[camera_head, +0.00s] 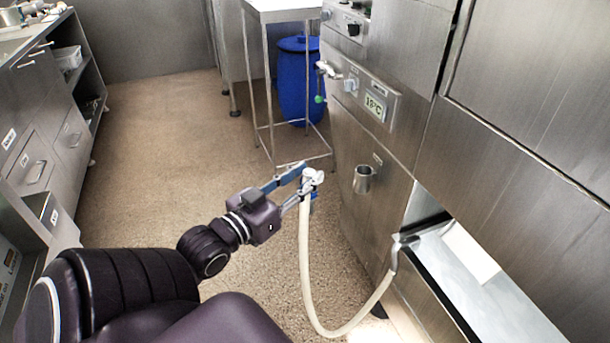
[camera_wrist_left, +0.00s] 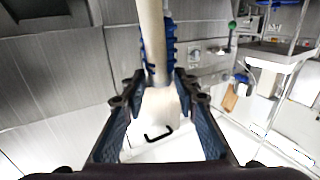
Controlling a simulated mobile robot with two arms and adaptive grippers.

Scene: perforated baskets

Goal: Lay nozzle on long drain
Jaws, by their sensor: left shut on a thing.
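The white nozzle (camera_head: 314,177) is at the end of a cream hose (camera_head: 305,250). My left gripper (camera_head: 304,187) is shut on it and holds it in the air in front of the steel cabinet. In the left wrist view my left gripper (camera_wrist_left: 158,88) has the hose (camera_wrist_left: 152,35) running up between its blue-lined fingers. The hose hangs in a loop and rises to a metal fitting at a long steel trough (camera_head: 452,288), which looks like the long drain, at lower right. The nozzle is apart from this trough. My right gripper is out of view.
A short metal cup-like holder (camera_head: 364,180) sticks out from the cabinet front, right of the nozzle. A control panel (camera_head: 368,95) with a display is above it. A blue barrel (camera_head: 300,85) stands behind a steel table (camera_head: 283,6). Open floor lies left of the gripper.

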